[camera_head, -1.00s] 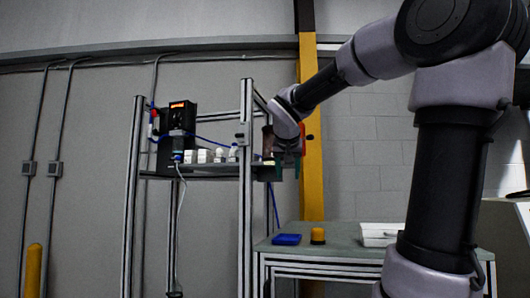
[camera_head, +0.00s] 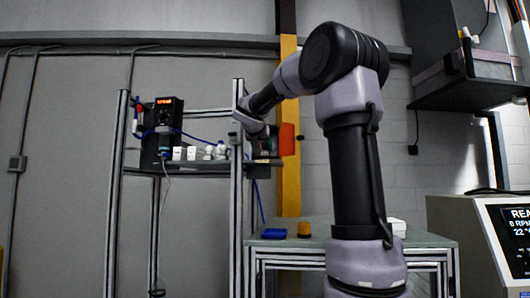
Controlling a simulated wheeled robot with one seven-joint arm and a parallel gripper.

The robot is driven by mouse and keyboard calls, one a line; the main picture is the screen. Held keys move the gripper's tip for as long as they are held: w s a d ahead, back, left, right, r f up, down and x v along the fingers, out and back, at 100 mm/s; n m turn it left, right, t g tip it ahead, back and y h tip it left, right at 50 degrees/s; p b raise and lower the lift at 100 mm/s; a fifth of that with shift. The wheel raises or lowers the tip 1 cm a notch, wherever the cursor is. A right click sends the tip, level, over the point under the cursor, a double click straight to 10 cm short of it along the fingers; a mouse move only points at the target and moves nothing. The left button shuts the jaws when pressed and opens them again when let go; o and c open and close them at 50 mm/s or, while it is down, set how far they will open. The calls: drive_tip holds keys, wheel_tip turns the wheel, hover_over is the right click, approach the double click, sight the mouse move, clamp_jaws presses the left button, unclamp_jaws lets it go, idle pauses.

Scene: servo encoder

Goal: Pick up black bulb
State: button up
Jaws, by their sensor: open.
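I cannot make out a black bulb for certain in the head view. My gripper (camera_head: 265,158) is at the right end of the raised shelf (camera_head: 207,168), just right of a metal upright. It is small and dark here, and its fingertips are partly hidden. It is open, and I see nothing held in it. Several small white items (camera_head: 192,153) stand in a row on the shelf, left of my gripper. An orange plate (camera_head: 287,139) shows just right of my gripper.
A black box with a lit display (camera_head: 163,122) stands on the shelf's left. Metal uprights (camera_head: 237,200) frame the shelf. Below right, a table (camera_head: 330,244) holds a blue tray (camera_head: 274,233) and an amber piece (camera_head: 304,229). A white machine (camera_head: 490,240) stands far right.

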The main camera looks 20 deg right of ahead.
sight(265, 142)
drive_tip(key=x, duration=0.5)
drive_tip(key=shift+s+d+r, duration=0.1)
drive_tip(key=shift+d+r, duration=0.05)
clamp_jaws()
drive_tip(key=shift+r, duration=0.15)
drive_tip(key=shift+r, duration=1.6)
